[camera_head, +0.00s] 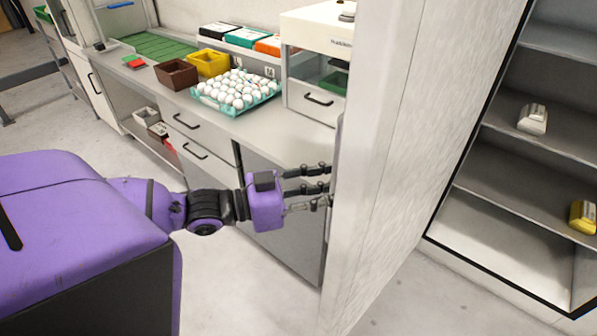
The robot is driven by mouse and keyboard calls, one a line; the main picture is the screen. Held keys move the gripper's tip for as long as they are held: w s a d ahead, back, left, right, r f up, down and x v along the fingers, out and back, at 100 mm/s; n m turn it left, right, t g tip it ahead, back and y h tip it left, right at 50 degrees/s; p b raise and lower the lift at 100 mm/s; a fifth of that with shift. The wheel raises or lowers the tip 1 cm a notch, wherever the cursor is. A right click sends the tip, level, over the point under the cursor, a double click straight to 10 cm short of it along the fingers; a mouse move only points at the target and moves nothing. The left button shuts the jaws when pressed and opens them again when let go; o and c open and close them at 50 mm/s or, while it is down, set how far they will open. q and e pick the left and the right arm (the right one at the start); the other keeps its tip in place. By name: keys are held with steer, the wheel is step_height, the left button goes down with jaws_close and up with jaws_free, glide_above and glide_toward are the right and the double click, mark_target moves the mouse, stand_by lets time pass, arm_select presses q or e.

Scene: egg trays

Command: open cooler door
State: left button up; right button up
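The cooler door (400,150) is a tall pale panel standing through the middle of the camera_head view, seen from near its edge. It stands swung open, with the shelved cooler interior (470,220) showing to its right. A narrow grey upright handle (334,150) runs along the door's left side. My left gripper (328,187), on the purple arm, has its dark fingers reaching to this handle. The fingertips meet or overlap the handle, and I cannot tell whether they are closed around it. My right gripper is not in view.
A counter (215,125) on the left holds a turquoise tray (268,96) of white eggs, brown (177,78) and yellow (208,64) boxes and a white machine (310,60). Cooler shelves hold a pale carton (533,122) and a yellow one (582,217). Floor below is clear.

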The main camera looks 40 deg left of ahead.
arm_select(q)
steer(key=v, duration=1.1)
stand_by(0.3)
steer(key=s+a+f+n+g+y, duration=0.1)
steer(key=s+a+f+y, duration=0.15)
steer(key=f, duration=0.55)
steer(key=s+a+f+g+y+p, duration=0.15)
steer(key=s+f+y, duration=0.25)
steer(key=f, duration=0.4)
steer(key=s+a+f+n+g+y, duration=0.1)
steer(key=s+a+f+y, duration=0.15)
steer(key=f, duration=0.55)
steer(key=s+d+f+n+g+y+p, duration=0.1)
steer(key=s+d+f+n+g+y, duration=0.1)
steer(key=s+d+f, duration=0.55)
steer(key=d+f+n+p, duration=0.1)
steer(key=d+n, duration=0.2)
steer(key=d, duration=0.6)
steer(key=shift+d+f, duration=0.25)
steer(key=shift+d, duration=0.15)
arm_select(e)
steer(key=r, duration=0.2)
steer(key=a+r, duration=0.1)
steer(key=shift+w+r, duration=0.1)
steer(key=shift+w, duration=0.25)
